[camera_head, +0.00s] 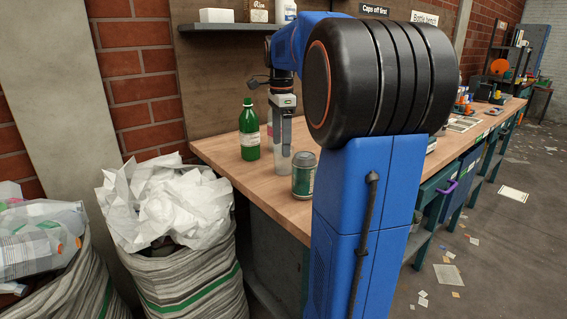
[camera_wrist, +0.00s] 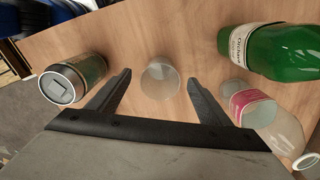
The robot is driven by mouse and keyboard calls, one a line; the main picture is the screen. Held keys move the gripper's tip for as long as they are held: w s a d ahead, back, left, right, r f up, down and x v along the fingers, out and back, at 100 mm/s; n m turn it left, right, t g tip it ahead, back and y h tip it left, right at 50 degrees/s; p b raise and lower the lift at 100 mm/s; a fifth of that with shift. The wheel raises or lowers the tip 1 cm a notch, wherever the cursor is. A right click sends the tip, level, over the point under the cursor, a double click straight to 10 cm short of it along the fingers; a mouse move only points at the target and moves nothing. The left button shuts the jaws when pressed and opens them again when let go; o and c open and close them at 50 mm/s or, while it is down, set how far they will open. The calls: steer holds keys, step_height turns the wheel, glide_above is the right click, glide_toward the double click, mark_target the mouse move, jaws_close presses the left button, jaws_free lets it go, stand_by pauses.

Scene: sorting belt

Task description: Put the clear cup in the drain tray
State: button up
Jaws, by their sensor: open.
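The clear cup (camera_wrist: 160,80) stands on the wooden bench, seen from above between my two open fingers in the wrist view. In the head view the cup (camera_head: 282,166) shows below my gripper (camera_head: 284,146), whose fingers point down at it. My gripper (camera_wrist: 160,77) is open, with a gap between each finger and the cup. I cannot tell how far down the cup's sides the fingertips reach. I cannot make out a drain tray in either view.
A green bottle (camera_head: 249,132) stands left of the cup, and a dark green can (camera_head: 303,175) close at its right. A clear bottle with a pink label (camera_wrist: 253,105) is right of my fingers in the wrist view. A shelf (camera_head: 228,27) hangs above. Stuffed sacks (camera_head: 188,265) stand left.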

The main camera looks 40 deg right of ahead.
mark_target(284, 160)
steer(key=shift+d+f, duration=0.2)
steer(key=shift+f, duration=1.6)
steer(key=shift+d+f, duration=0.15)
steer(key=shift+f, duration=1.65)
steer(key=shift+s, duration=0.1)
steer(key=shift+c, duration=0.2)
steer(key=c, duration=1.1)
steer(key=shift+c, duration=0.2)
